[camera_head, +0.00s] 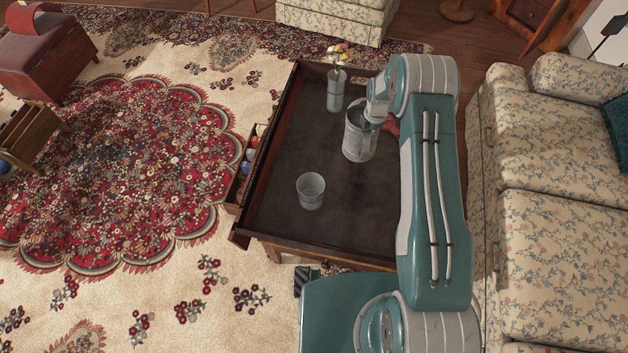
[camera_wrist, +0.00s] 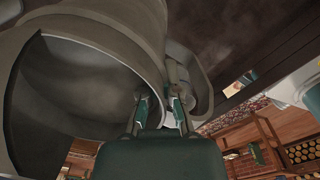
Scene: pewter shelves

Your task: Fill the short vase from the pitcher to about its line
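A short clear vase (camera_head: 311,191) stands upright and alone on the near part of the dark table; its fill line and any liquid in it cannot be made out. The grey metal pitcher (camera_head: 358,138) is farther back and to the right, about upright. Whether it touches the table is unclear. My gripper (camera_wrist: 160,98) is at the pitcher's handle side. In the wrist view the wide pitcher mouth (camera_wrist: 75,85) fills the left, and the handle (camera_wrist: 200,85) is by the right finger.
A tall vase (camera_head: 335,95) with flowers stands behind the pitcher on the raised-edge table (camera_head: 275,215). A red object (camera_head: 391,126) is partly hidden beside my arm. A floral sofa (camera_head: 560,225) is on the right. The tabletop left of the pitcher is clear.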

